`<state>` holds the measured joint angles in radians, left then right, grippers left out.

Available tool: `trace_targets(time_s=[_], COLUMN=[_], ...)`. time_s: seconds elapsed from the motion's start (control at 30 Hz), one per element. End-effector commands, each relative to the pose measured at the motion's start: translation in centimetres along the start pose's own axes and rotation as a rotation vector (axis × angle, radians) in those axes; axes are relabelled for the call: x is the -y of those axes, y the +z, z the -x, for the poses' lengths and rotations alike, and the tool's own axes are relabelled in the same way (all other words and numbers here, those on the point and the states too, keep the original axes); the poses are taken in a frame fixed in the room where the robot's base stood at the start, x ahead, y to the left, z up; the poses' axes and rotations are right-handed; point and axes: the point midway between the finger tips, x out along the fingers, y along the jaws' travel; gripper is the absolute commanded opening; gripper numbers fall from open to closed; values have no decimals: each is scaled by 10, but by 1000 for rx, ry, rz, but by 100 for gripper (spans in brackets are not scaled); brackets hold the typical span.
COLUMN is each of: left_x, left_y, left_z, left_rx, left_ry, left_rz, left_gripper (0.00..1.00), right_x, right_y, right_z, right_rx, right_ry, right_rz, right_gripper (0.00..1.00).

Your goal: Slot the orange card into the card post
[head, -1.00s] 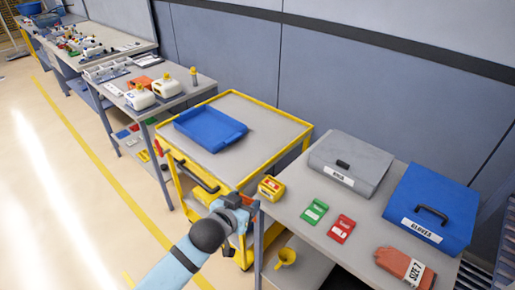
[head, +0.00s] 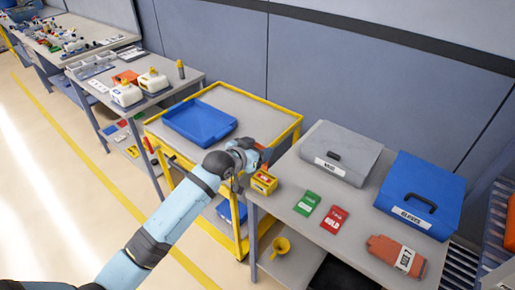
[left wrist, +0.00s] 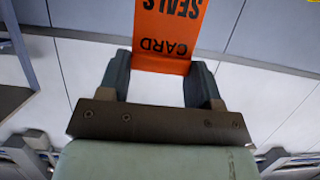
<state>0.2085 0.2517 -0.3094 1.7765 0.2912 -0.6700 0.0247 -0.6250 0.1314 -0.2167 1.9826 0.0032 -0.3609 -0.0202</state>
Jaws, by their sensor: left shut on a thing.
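My left gripper (head: 254,160) is shut on the orange card (left wrist: 168,38), which shows in the left wrist view with upside-down black lettering reading SEALS and CARD. The card sticks out beyond the fingertips (left wrist: 163,75). In the head view only a small orange edge of it shows at the gripper, above the near left corner of the grey table. A small yellow box (head: 264,183) with a red-and-white face stands on that corner, just below the gripper. I cannot tell whether it is the card post. My right gripper is not in view.
Green (head: 307,203) and red (head: 334,219) cards lie on the table. A grey case (head: 340,153), a blue case (head: 425,195) and an orange pouch (head: 394,254) are farther right. A yellow cart (head: 268,112) with a blue tray (head: 200,122) stands behind my gripper.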

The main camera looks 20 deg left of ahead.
Motion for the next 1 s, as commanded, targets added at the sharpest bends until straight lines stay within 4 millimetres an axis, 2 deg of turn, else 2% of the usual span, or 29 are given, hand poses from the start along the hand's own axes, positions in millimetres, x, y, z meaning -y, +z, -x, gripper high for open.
trace_targets(time_s=[0.1, 0.7, 1.0], left_x=[0, 0, 0], left_y=[-3, 51, 54], left_z=[1, -18, -20], left_rx=[2, 0, 0], left_ry=[-1, 0, 0], left_rz=[0, 0, 0], left_gripper=[36, 36, 36], right_x=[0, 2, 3], right_y=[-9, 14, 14], right_z=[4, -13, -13], right_rx=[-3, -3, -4], right_ry=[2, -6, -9], right_rz=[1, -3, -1], right_gripper=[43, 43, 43])
